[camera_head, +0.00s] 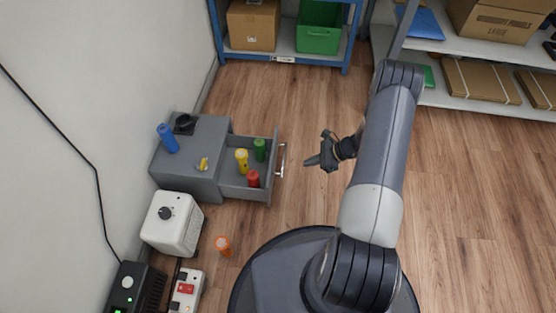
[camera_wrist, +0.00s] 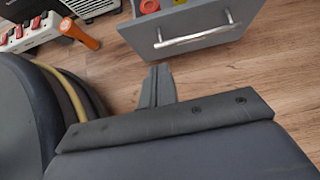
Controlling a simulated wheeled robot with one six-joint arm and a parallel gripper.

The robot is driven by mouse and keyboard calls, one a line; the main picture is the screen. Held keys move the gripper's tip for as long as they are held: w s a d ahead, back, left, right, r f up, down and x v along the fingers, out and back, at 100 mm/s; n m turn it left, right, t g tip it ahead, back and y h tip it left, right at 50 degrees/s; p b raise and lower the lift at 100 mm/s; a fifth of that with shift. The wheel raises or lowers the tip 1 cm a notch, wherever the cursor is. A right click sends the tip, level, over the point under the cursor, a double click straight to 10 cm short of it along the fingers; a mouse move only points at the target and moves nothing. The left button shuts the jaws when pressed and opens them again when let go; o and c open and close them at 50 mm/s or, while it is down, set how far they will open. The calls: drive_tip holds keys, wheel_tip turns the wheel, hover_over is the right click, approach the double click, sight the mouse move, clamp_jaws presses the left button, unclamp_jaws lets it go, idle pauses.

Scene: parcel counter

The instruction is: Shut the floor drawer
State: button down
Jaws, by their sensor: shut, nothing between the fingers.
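The floor drawer (camera_head: 262,189) is a grey drawer pulled out to the right from a low grey cabinet (camera_head: 191,162) on the wooden floor. Inside it stand a yellow bottle (camera_head: 242,161), a green bottle (camera_head: 260,150) and a red bottle (camera_head: 253,179). Its front has a bar handle (camera_head: 282,161), which also shows in the wrist view (camera_wrist: 192,38). My gripper (camera_head: 311,162) is shut and empty, a short way to the right of the handle and apart from it. In the wrist view its closed fingers (camera_wrist: 160,74) point toward the drawer front.
A blue bottle (camera_head: 167,138) and a black item (camera_head: 184,124) are on the cabinet top. Shelves stand behind and right. Floor between gripper and drawer is clear.

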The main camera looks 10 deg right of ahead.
sight(283, 168)
drive_tip(key=b+x, duration=0.1)
drive_tip(key=x, duration=0.3)
drive_tip(key=b+x, duration=0.1)
drive_tip(key=x, duration=0.3)
drive_tip(key=r+b+x, duration=0.1)
drive_tip(key=x, duration=0.3)
drive_tip(key=shift+w+a+f+b, duration=0.1)
drive_tip(key=shift+w+a+b, duration=0.35)
drive_tip(key=shift+a, duration=0.1)
drive_tip(key=shift+w+a, duration=0.2)
drive_tip(key=shift+a, duration=0.45)
